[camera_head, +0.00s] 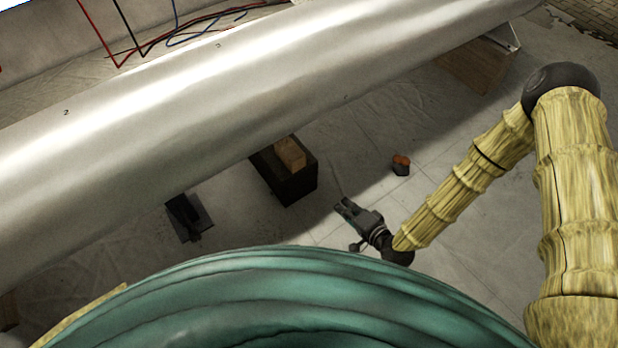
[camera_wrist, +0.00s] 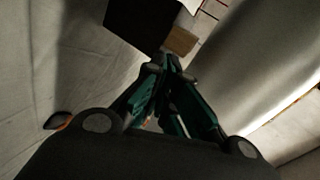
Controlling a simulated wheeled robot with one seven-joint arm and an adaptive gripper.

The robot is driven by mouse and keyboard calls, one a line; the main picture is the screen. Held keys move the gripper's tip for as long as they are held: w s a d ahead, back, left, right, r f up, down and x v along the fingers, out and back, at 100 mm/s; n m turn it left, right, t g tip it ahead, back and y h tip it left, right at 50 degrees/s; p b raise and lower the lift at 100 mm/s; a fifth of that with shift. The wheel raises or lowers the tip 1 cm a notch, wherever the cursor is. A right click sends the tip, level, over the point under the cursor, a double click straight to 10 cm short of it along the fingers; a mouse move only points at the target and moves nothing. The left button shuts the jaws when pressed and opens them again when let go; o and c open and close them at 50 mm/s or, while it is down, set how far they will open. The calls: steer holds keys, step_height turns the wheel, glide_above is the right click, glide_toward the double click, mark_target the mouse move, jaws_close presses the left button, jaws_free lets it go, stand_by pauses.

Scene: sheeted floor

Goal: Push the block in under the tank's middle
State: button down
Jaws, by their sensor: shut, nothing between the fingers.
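The tank (camera_head: 230,85) is a long silvery cylinder lying across the head view; it also fills the right of the wrist view (camera_wrist: 250,65). The block (camera_head: 290,152) is a small tan wooden piece on top of a dark box (camera_head: 292,186), at the tank's near lower edge. Part of the box is hidden behind the tank. In the wrist view the block (camera_wrist: 181,41) shows beside the dark box (camera_wrist: 125,20), beyond my fingertips. My gripper (camera_head: 344,204) is shut and empty, right of and nearer than the box, apart from it. Its fingers (camera_wrist: 170,63) point towards the block.
An orange-topped dark object (camera_head: 401,164) stands on the sheeted floor right of the box. A dark stand (camera_head: 188,217) is to the left, partly under the tank. A wooden support (camera_head: 475,68) is under the tank's right part. Cables (camera_head: 170,38) lie behind the tank.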

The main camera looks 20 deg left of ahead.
steer(key=w+a+f+m+t+y+b, duration=0.1)
steer(key=w+a+f+t+y+b, duration=0.1)
steer(key=w+a+f+y+b, duration=0.3)
steer(key=m+h+b, duration=0.1)
steer(key=b, duration=0.8)
glide_toward(304, 162)
steer(key=x, duration=0.5)
steer(key=shift+a, duration=0.2)
steer(key=shift+x, duration=0.9)
steer(key=shift+r, duration=0.1)
